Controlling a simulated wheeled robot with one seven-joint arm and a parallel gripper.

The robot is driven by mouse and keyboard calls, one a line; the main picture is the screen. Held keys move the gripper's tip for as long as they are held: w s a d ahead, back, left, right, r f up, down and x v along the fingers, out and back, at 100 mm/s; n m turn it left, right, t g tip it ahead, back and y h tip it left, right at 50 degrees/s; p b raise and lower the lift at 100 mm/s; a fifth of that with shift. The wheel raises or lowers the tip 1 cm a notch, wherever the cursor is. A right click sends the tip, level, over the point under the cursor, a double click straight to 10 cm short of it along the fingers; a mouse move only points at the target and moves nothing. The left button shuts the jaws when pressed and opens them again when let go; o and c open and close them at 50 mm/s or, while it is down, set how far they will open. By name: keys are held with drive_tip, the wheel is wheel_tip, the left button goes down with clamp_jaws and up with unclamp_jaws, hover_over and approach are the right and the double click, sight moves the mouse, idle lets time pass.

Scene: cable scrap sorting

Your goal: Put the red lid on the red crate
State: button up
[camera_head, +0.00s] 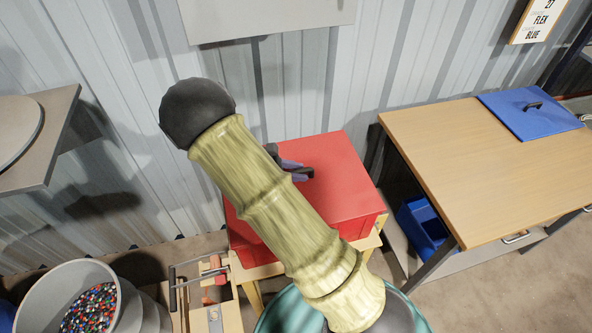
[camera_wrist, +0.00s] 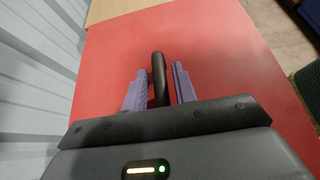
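The red lid (camera_head: 335,175) lies over the top of the red crate (camera_head: 362,227) in the head view, roughly level and lined up with it. My arm hides its left part, so I cannot tell whether every edge is seated. In the wrist view the red lid (camera_wrist: 225,60) fills most of the picture, with its black handle (camera_wrist: 159,75) upright in the middle. My gripper (camera_wrist: 158,82) has one purple finger on each side of the handle, with a narrow gap on both sides. It is open around the handle. In the head view my gripper (camera_head: 292,170) is partly hidden behind my arm.
The crate rests on a small wooden stand (camera_head: 250,292). A wooden table (camera_head: 450,160) with a blue lid (camera_head: 528,108) stands to the right, a blue bin (camera_head: 425,228) below it. A grey bucket (camera_head: 50,285) of coloured granules is at lower left. A corrugated wall is close behind.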

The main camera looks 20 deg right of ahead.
drive_tip(key=shift+o, duration=0.9)
drive_tip(key=shift+a+r, duration=0.2)
drive_tip(key=shift+a, duration=0.25)
drive_tip(key=b+v, duration=0.2)
drive_tip(key=v, duration=1.4)
drive_tip(key=shift+a+b, duration=0.2)
drive_tip(key=shift+b, duration=0.15)
drive_tip(key=shift+w, duration=0.1)
